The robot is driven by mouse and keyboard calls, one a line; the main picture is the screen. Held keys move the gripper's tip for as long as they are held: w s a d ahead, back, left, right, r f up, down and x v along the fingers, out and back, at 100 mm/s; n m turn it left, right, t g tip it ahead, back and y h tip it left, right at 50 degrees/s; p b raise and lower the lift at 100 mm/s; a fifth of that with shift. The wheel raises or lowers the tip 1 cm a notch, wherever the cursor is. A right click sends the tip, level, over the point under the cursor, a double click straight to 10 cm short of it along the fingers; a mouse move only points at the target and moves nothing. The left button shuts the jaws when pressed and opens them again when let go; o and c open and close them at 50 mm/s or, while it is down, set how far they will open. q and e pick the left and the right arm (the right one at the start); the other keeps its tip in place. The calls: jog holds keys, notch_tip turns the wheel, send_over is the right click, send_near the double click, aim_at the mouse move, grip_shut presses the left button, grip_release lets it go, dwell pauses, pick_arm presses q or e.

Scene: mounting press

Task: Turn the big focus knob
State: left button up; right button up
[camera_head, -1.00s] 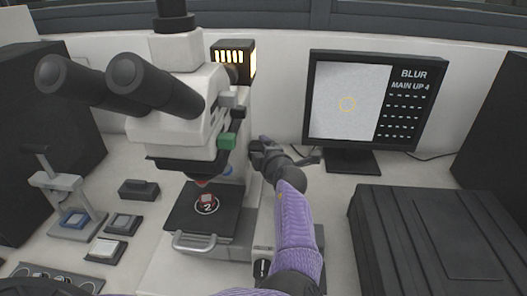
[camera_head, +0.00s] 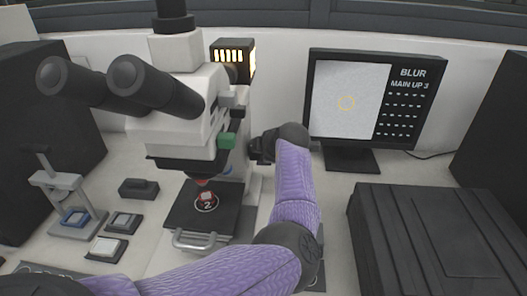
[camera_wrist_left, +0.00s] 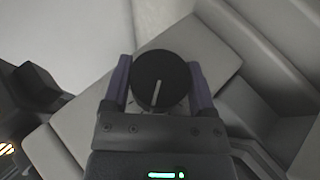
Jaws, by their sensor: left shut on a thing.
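The big focus knob (camera_wrist_left: 161,82) is a round black disc with a pale line on its face, seen in the left wrist view. My left gripper (camera_wrist_left: 160,84) is shut on it, with one purple finger on each side. The knob's line stands nearly upright, leaning slightly right at the top. In the head view my left gripper (camera_head: 260,149) is at the right side of the white microscope (camera_head: 176,125), where the knob itself is hidden. The monitor (camera_head: 362,100) reads "BLUR" and "MAIN UP 3", beside a plain grey picture with a yellow ring. My right gripper is not in view.
A grey press (camera_head: 62,188) and small dark blocks stand at left. A large black case (camera_head: 440,240) fills the right. The bench between monitor and microscope is partly clear.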

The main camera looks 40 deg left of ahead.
pick_arm(q)
jog(key=shift+g+h, duration=0.3)
jog(key=shift+g, duration=0.2)
jog(key=o, duration=1.2)
jog(key=shift+c, duration=0.2)
jog(key=p+v, duration=0.2)
jog(key=v, duration=0.8)
